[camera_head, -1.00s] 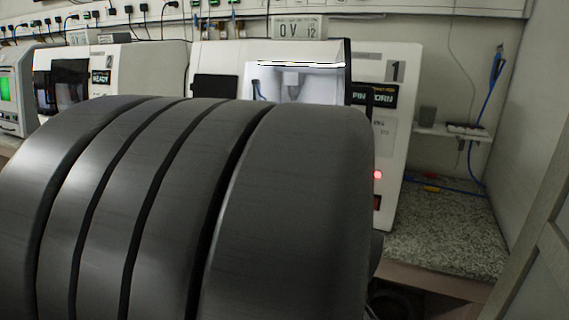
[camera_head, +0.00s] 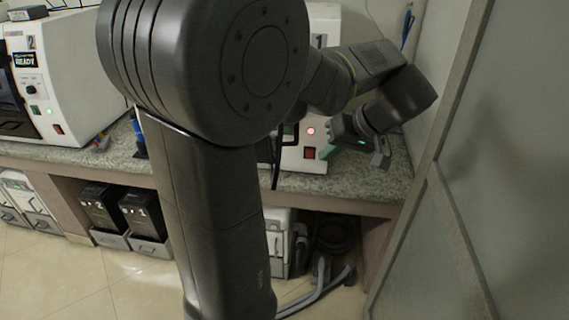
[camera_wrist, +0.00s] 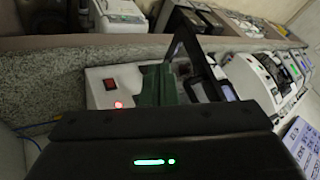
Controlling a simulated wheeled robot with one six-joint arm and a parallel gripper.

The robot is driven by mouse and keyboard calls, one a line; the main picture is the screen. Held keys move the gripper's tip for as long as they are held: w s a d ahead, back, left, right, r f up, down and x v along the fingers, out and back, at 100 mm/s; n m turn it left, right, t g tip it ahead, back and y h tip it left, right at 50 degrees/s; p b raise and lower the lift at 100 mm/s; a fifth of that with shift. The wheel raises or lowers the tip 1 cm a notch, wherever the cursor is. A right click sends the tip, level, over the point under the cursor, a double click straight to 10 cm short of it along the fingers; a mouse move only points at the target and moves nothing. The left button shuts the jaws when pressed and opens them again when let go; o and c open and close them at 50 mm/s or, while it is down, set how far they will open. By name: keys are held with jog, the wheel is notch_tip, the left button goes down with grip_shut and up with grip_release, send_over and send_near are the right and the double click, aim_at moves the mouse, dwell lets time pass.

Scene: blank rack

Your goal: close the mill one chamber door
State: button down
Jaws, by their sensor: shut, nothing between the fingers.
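Mill one (camera_head: 312,166) is the white machine on the bench, mostly hidden behind my arm in the head view. Its red light and red switch show. In the wrist view mill one (camera_wrist: 99,92) is seen from close by, with a dark-framed door (camera_wrist: 181,42) standing out from its front, open. The chamber is hidden in the head view. My gripper (camera_head: 334,129) is shut and empty, beside the right part of mill one's front.
Mill two (camera_head: 70,75) stands on the bench to the left. Black boxes (camera_head: 146,214) and a white unit (camera_head: 281,240) sit below the bench. A grey panel (camera_head: 480,150) closes off the right side. Bare granite bench (camera_head: 345,184) lies in front of mill one.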

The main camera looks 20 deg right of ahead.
jog(key=w+a+f+p, duration=0.2)
jog(key=w+a+f, duration=0.4)
jog(key=a, duration=0.1)
jog(key=shift+f+p, duration=0.35)
jog(key=shift+f, duration=0.05)
